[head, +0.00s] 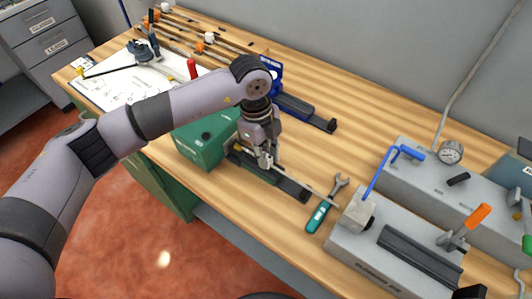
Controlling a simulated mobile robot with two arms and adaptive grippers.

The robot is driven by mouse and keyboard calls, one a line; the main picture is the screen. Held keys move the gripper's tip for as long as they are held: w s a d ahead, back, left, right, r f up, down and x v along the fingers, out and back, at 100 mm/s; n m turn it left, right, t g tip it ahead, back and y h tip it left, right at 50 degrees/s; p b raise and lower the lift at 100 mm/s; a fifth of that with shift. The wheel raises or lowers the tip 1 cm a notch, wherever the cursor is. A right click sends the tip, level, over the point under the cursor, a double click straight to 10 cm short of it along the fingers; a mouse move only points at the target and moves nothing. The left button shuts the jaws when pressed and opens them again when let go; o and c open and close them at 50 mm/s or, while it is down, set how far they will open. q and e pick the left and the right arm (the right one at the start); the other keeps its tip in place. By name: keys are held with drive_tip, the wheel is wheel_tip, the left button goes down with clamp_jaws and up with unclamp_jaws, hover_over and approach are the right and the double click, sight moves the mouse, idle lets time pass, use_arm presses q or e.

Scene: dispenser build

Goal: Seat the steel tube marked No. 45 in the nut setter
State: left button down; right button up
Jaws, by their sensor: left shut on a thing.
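My left gripper (264,163) is over the middle of the bench, shut on a thin steel tube (307,188). The tube points right and toward the front, toward the block (356,214) at the left end of a grey bench machine (343,243). I cannot tell whether the tube's tip is in the block or just short of it. No No. 45 marking is legible. My right gripper is not in view.
A green machine (197,141) with a dark rail stands under and beside my left gripper. A teal-handled wrench (318,216) lies close below the tube. A second grey machine with a gauge (450,152) stands behind. Several tubes lie on a rack (204,48) at the back left.

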sight(254, 154)
use_arm(q)
drive_tip(key=shift+f+b, duration=0.3)
drive_tip(key=shift+f, duration=0.1)
drive_tip(key=shift+w+a, duration=0.15)
drive_tip(key=shift+a, duration=0.1)
drive_tip(key=shift+w+a+b, duration=0.2)
drive_tip(key=shift+w+a, duration=0.35)
drive_tip(key=shift+a, duration=0.15)
drive_tip(key=shift+w+a+b, duration=0.2)
drive_tip(key=shift+w+a, duration=0.3)
drive_tip(key=shift+a, duration=0.2)
drive_tip(key=c, duration=1.4)
unclamp_jaws()
drive_tip(key=o, duration=0.3)
